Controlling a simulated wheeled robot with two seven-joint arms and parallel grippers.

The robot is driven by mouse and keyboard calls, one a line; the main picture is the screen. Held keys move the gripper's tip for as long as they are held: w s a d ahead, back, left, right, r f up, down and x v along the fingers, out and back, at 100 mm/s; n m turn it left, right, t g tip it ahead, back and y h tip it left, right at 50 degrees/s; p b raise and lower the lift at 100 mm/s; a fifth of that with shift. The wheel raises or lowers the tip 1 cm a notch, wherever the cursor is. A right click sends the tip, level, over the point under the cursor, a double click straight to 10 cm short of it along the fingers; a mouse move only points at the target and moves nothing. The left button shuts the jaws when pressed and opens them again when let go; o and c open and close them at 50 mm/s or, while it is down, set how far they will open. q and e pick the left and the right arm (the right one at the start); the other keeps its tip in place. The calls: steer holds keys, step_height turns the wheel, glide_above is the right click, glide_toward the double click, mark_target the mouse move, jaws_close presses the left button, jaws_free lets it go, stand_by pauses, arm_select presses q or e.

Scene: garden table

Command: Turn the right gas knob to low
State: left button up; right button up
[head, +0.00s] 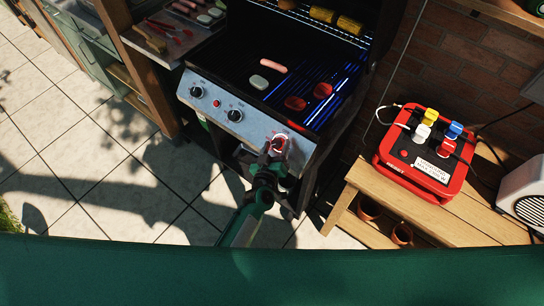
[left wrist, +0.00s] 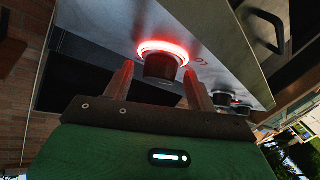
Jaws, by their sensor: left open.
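The right gas knob (head: 280,144) is at the right end of the grill's silver front panel (head: 255,132), ringed by a red glow and partly covered by my gripper in the head view. In the left wrist view the dark knob (left wrist: 161,67) shows below its glowing ring. My left gripper (head: 270,153) is at this knob and open, with one finger on each side of it. I cannot tell whether the fingers touch it. The pointer on the knob is not readable. My right gripper is not in view.
Two other black knobs, the left one (head: 196,92) and the middle one (head: 235,115), sit on the panel with a small red button (head: 216,103) between them. Sausages and patties lie on the grill. A red power box (head: 430,150) stands on a wooden bench (head: 455,215) at right.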

arm_select(q)
steer(key=b+v, duration=0.2)
steer(key=v, duration=1.1)
steer(key=shift+s, duration=0.3)
steer(key=s+a+f+m+g, duration=0.1)
steer(key=s+a+f+g, duration=0.2)
steer(key=f, duration=0.7)
steer(key=s+a+f+m+g+y, duration=0.1)
steer(key=s+a+f+m+g, duration=0.1)
steer(key=s+f, duration=0.6)
steer(key=s+a+f+m+g, duration=0.1)
steer(key=s+a+f+g, duration=0.15)
steer(key=f, duration=0.95)
steer(key=s+a+f+g+y, duration=0.1)
steer(key=s+a+f+g, duration=0.3)
steer(key=s+a+f, duration=0.3)
steer(key=s+a+f+m+g+y, duration=0.1)
steer(key=s+a+f+g, duration=0.3)
steer(key=s, duration=1.2)
steer(key=a+f+y, duration=0.1)
steer(key=a+f, duration=0.3)
steer(key=f, duration=0.1)
steer(key=shift+s+a, duration=0.3)
steer(key=shift+s, duration=0.1)
